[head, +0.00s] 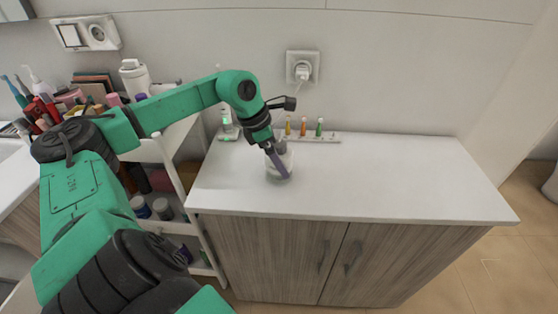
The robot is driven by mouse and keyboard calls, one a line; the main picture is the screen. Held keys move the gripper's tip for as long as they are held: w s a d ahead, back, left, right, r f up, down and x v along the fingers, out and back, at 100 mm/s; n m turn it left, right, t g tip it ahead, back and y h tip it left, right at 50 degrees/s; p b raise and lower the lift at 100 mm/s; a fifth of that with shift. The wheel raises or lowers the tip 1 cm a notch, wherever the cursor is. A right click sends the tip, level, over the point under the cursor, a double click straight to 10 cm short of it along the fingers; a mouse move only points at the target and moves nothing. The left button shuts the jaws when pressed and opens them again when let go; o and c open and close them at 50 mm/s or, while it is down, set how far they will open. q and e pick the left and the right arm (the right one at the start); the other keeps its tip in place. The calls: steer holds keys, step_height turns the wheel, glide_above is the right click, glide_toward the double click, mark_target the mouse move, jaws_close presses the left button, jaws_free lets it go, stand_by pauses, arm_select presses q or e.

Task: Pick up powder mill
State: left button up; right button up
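A pale, short cylindrical container (289,164), which looks like the powder mill, stands on the left part of the white countertop (380,180). My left gripper (280,162) reaches down to it from the upper left. One grey finger lies across the front of the container, and another dark part shows at its top. The gripper hides much of the container, and I cannot tell whether the fingers close on it. My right gripper is not in view.
A rack with several small coloured tubes (304,130) stands at the back of the counter, with a clear bottle (227,126) to its left. A crowded cosmetics cart (166,150) stands left of the cabinet. The counter's right half is clear.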

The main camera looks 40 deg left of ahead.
arm_select(q)
steer(key=shift+r, duration=0.1)
jaws_close()
